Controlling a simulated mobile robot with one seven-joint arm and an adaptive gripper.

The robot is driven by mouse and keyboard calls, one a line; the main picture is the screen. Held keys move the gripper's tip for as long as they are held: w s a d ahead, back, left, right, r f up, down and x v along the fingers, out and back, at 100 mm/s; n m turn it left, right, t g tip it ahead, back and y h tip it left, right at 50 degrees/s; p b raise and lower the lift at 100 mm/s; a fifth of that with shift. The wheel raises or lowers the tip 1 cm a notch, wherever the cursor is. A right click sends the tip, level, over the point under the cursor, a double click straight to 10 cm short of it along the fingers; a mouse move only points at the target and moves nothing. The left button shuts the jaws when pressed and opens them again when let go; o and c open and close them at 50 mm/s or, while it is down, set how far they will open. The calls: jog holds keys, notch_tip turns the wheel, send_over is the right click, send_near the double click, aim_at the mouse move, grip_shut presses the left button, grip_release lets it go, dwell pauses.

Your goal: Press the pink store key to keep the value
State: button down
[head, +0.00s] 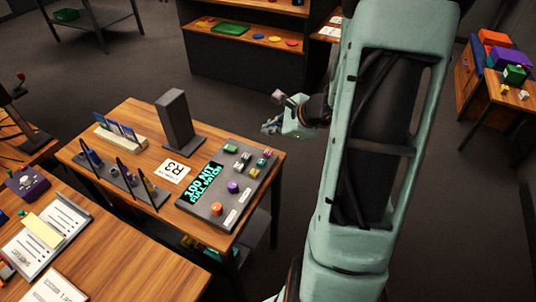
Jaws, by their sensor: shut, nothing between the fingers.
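A dark grey control panel (249,184) lies on the right part of a wooden table. It has a black display (203,188) with green text reading "100 NIT FULL PATCH". A purple ball (233,187) and an orange knob (216,209) sit on the panel. Several small coloured keys, including a green one (231,149), are grouped at its far end. My gripper (268,127) is shut and empty, in the air beyond the keys, apart from the panel.
A rack with thin dark uprights (122,180) is further left. Open floor lies right of the table. My arm fills the picture's right middle.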

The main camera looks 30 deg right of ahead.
jog(key=b, duration=0.4)
send_over(269, 153)
notch_tip(269, 153, down, 5)
jog(key=shift+f, duration=0.2)
jog(key=shift+f+b, duration=0.45)
jog(key=shift+f, duration=0.05)
jog(key=shift+f, duration=0.2)
dwell(0.5)
jog(key=shift+f+b, duration=0.25)
jog(key=shift+b, duration=0.35)
jog(key=shift+f+b, duration=0.45)
jog(key=shift+b, duration=0.15)
dwell(0.4)
jog(key=shift+r, duration=0.1)
jog(key=shift+r+p, duration=0.6)
jog(key=shift+r, duration=0.25)
jog(key=shift+r+p, duration=1.85)
jog(key=shift+r, duration=0.6)
